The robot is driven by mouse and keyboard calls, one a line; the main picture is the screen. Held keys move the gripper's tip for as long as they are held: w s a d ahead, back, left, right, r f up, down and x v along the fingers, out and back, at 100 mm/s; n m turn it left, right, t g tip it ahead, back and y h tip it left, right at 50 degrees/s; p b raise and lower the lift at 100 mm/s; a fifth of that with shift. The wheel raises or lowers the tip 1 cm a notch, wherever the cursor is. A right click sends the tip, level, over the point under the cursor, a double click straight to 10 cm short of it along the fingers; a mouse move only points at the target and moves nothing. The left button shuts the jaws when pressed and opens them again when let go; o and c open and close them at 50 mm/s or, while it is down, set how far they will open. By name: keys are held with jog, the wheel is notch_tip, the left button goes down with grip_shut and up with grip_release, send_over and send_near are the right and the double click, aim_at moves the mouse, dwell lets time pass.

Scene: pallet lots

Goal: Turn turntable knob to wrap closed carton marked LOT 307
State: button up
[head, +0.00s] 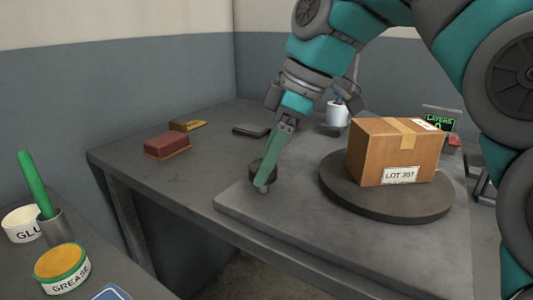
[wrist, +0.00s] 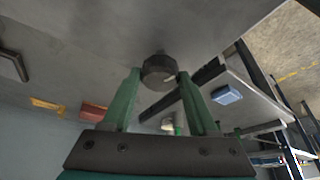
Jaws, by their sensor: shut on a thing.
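The closed carton (head: 393,152) labelled LOT 307 sits upright on the round dark turntable (head: 385,195), with tape across its top. The turntable stands on a grey base plate (head: 290,225). The dark round knob (head: 262,170) is at the left end of that plate, and it shows in the wrist view (wrist: 159,71) at the fingertips. My gripper (head: 266,182) comes down from above with its green fingers on the knob, shut on it. In the wrist view the fingers (wrist: 158,78) stand on either side of the knob. A display (head: 441,120) reading LAYERS is partly hidden behind the carton.
A red block (head: 167,146), a yellow-brown item (head: 187,125) and a flat dark item (head: 251,130) lie on the table's left rear. A white container (head: 337,113) stands behind. On a nearer surface are a grease tin (head: 62,268) and a glue tub (head: 20,225).

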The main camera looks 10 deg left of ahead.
jog(key=shift+n, duration=0.5)
jog(key=o, duration=1.4)
jog(key=shift+c, duration=0.2)
